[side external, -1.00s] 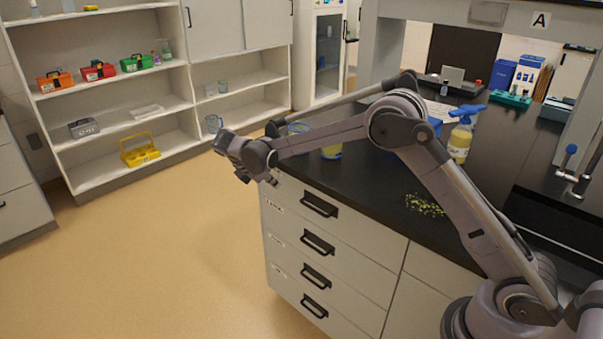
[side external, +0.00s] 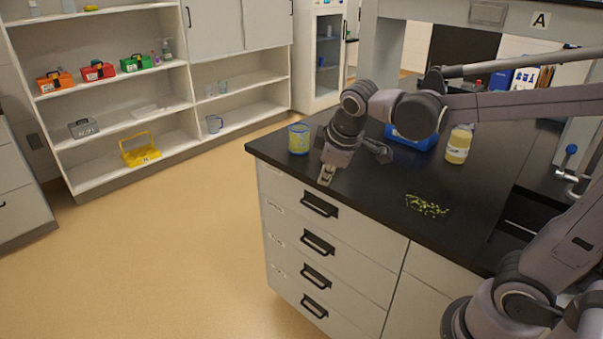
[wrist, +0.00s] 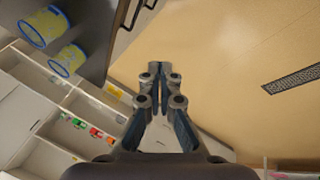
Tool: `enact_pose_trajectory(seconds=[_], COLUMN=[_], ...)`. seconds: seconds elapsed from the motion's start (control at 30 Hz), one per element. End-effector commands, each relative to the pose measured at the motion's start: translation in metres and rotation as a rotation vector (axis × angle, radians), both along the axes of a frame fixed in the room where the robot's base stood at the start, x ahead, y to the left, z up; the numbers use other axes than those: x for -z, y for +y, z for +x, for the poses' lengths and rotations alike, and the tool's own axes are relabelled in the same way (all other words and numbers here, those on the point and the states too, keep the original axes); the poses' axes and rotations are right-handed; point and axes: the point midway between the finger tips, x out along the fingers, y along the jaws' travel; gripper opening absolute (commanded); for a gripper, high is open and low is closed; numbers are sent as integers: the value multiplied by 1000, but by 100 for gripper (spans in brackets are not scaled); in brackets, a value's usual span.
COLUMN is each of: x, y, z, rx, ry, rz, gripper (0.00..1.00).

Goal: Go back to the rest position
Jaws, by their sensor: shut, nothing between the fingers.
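My gripper (side external: 326,176) hangs over the front left part of the black counter (side external: 385,200), pointing down near its edge. Its fingers are closed together and empty in the wrist view (wrist: 161,70). A yellow container with a blue rim (side external: 299,139) stands on the counter just left of my gripper. In the wrist view two such containers show at the upper left, one at the corner (wrist: 44,27) and one below it (wrist: 67,61). My arm hides the second one in the side view.
A bottle of yellow liquid (side external: 458,146) and a blue box (side external: 411,137) stand behind my arm. Yellow-green bits (side external: 427,205) lie scattered on the counter. A sink tap (side external: 570,172) is at the right. The floor left of the drawers is clear.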

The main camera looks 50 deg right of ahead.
Motion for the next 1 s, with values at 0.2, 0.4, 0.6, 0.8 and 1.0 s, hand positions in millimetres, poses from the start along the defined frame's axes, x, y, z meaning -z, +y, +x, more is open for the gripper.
enact_pose_trajectory(seconds=[0.2,0.4,0.6,0.8,1.0], x=[8,22,31,33,33], y=[9,18,23,23,23], z=[-50,-83,-98,-100,-100], rx=[167,306,385,397,397], ry=[-113,-198,-241,-246,-246], rz=[178,334,420,434,434], gripper=[0,0,0,0,0])
